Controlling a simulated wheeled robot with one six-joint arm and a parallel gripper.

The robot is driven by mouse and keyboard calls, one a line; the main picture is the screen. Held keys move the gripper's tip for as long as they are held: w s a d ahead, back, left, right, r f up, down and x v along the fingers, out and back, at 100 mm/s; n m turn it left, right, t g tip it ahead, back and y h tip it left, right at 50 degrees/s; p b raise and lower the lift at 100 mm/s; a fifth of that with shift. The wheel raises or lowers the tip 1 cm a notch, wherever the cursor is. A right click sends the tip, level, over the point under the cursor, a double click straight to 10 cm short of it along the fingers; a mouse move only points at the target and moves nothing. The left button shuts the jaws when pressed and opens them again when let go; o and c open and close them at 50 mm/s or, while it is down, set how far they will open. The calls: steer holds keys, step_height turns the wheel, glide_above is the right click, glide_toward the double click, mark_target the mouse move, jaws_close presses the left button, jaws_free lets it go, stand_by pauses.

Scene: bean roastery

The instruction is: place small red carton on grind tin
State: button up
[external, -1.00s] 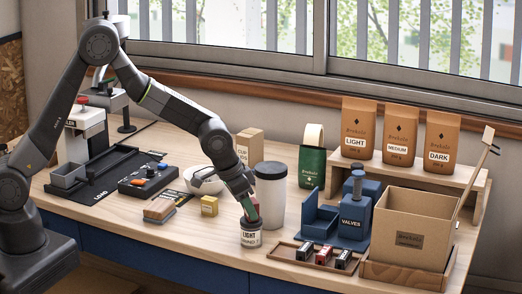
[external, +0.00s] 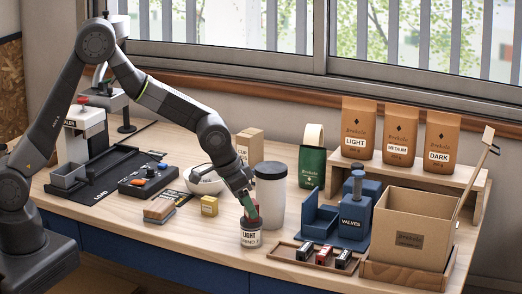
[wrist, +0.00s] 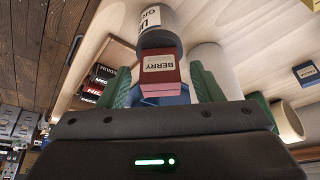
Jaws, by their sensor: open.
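The small red carton (wrist: 160,68), labelled BERRY, stands on the lid of the grind tin (wrist: 152,20). The carton is partly hidden there by my gripper (external: 250,211). My gripper (wrist: 163,88) is open, its green fingers on either side of the carton. A narrow gap shows between the fingers and the carton in the wrist view.
A white cup with a grey lid (external: 271,198) stands close behind the tin. A wooden tray (external: 290,267) with small cartons lies to the right. A small yellow box (external: 209,206) stands to the left. Blue valve holders (external: 351,222) stand further right.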

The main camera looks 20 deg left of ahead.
steer(key=b+v, duration=0.1)
steer(key=v, duration=1)
steer(key=shift+f, duration=0.1)
